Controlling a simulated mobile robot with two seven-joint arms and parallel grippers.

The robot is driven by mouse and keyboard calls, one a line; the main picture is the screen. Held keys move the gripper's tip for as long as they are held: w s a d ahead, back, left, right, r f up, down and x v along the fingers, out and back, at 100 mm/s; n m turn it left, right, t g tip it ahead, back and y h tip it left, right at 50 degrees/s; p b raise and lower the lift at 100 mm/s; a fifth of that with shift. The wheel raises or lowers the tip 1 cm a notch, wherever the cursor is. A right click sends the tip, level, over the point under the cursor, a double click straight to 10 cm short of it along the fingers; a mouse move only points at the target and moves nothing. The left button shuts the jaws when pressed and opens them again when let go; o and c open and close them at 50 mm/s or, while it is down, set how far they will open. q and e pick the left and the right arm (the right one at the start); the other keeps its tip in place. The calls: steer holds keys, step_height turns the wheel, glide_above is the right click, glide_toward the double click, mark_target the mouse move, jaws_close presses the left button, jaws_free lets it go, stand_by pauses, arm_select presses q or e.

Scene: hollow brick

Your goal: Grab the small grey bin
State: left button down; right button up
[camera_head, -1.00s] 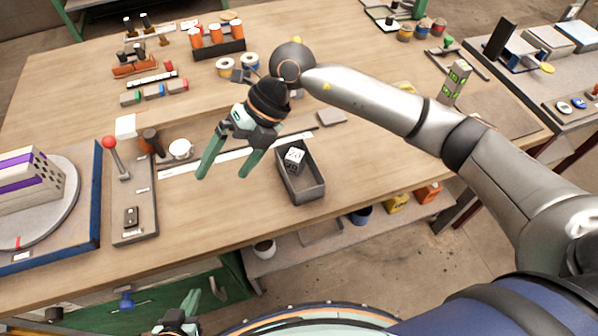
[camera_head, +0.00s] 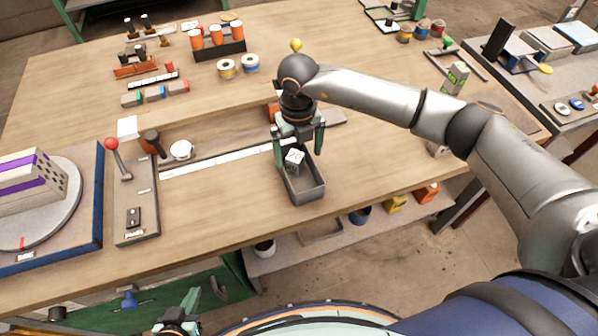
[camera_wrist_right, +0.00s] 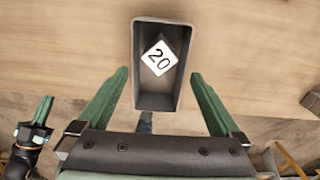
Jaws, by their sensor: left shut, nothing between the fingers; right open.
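The small grey bin (camera_head: 306,189) is an open rectangular tray on the wooden table near its front edge. My right gripper (camera_head: 299,148) is open at the far end of the bin, one finger on each side. Whether the fingers touch its walls I cannot tell. My left gripper (camera_head: 190,310) is shut and empty, low at the bottom edge, below the table.
A long white strip (camera_head: 215,158) lies left of the bin. A grey panel with a red-knobbed lever (camera_head: 135,200) and a turntable (camera_head: 45,210) stand further left. Orange cylinders in a dark rack (camera_head: 218,42) stand at the back.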

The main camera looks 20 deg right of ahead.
mark_target(299, 164)
steer(key=f, duration=0.4)
steer(key=shift+s+f+p, duration=0.35)
steer(key=shift+s, duration=0.05)
steer(key=shift+r, duration=0.1)
steer(key=c, duration=1)
